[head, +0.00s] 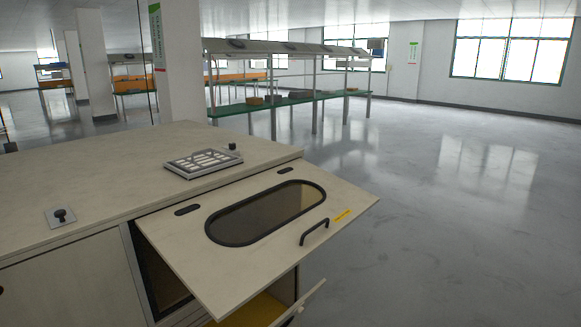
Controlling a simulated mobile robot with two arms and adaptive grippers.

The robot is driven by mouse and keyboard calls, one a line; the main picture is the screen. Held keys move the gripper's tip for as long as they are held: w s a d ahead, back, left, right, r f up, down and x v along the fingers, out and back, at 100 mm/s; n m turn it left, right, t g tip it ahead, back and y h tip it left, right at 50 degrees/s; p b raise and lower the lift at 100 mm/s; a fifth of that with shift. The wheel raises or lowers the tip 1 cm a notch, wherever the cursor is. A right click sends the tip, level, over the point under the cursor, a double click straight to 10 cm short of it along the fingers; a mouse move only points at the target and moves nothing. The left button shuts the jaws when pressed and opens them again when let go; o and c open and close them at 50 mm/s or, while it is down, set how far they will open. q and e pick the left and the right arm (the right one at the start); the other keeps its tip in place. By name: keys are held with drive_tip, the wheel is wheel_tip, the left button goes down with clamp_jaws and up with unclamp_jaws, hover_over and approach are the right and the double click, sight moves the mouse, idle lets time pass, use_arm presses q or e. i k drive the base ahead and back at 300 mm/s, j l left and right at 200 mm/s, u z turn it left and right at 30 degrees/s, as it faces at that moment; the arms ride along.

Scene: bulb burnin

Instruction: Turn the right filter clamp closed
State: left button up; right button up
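A light grey slotted filter plate (202,162) lies on the top of a pale cabinet (120,170). A small black clamp knob (232,147) stands at its far right corner; this appears to be the right clamp. Its turn position is too small to tell. Another black knob (61,215) sits on a square metal plate at the left of the cabinet top, apart from the filter. Neither of my grippers is in view.
A front door panel (340,197) with an oval window and black handle (314,232) is swung up and sticks out past the cabinet. Below it is an opening and a partly open lower flap (300,305) with a yellow interior. Open floor lies right; a green-topped workbench (285,101) stands behind.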

sight(231, 146)
drive_tip(key=i+l+z, duration=0.85)
drive_tip(key=i+z, duration=0.45)
drive_tip(key=i, duration=1.15)
drive_tip(key=i+l+u, duration=0.1)
drive_tip(key=i+u, duration=0.35)
drive_tip(key=i+l+u, duration=0.2)
drive_tip(key=u, duration=0.2)
drive_tip(key=i+l+u, duration=0.45)
drive_tip(key=j, duration=0.1)
